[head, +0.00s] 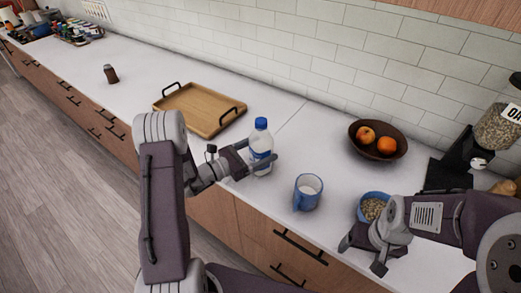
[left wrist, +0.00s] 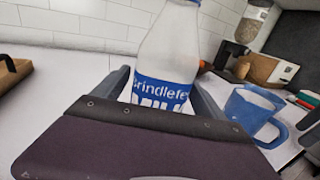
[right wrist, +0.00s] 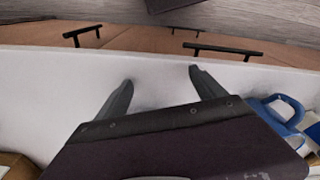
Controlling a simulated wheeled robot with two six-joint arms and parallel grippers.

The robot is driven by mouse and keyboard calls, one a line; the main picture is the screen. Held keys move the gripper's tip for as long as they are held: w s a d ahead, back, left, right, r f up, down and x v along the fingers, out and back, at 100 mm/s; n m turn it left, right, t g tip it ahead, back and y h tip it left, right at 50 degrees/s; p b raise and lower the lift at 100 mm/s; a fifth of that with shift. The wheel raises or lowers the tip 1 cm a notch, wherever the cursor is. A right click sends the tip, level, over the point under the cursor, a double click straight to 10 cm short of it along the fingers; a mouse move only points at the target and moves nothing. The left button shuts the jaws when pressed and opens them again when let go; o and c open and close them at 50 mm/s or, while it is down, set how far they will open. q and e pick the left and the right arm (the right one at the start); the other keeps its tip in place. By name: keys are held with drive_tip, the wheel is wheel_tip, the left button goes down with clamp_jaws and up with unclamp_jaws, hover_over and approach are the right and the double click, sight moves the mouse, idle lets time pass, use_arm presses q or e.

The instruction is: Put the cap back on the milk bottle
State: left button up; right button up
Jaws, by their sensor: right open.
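The milk bottle (head: 260,147) stands upright on the white counter, white with a blue label. A blue cap (head: 261,123) shows at its top in the head view. The left wrist view shows the bottle's label (left wrist: 163,92) and cuts off its top. My left gripper (head: 250,160) has one finger on each side of the bottle at label height; in the left wrist view the fingers lie against its sides, shut on it. My right gripper (head: 361,257) is open and empty over the front of the counter; its spread fingers show in the right wrist view (right wrist: 162,80).
A blue mug (head: 308,192) stands right of the bottle. A blue bowl of cereal (head: 373,207) is just behind my right gripper. A fruit bowl (head: 378,140) and a dispenser (head: 490,130) stand further back. A wooden tray (head: 200,108) lies left of the bottle; a brown jar (head: 111,74) is beyond.

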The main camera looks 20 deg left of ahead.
use_arm(q)
drive_tip(key=shift+r, duration=0.35)
use_arm(e)
drive_tip(key=shift+r, duration=0.3)
use_arm(q)
drive_tip(key=v, duration=1.2)
drive_tip(key=shift+f+p, duration=0.15)
drive_tip(key=shift+p, duration=0.15)
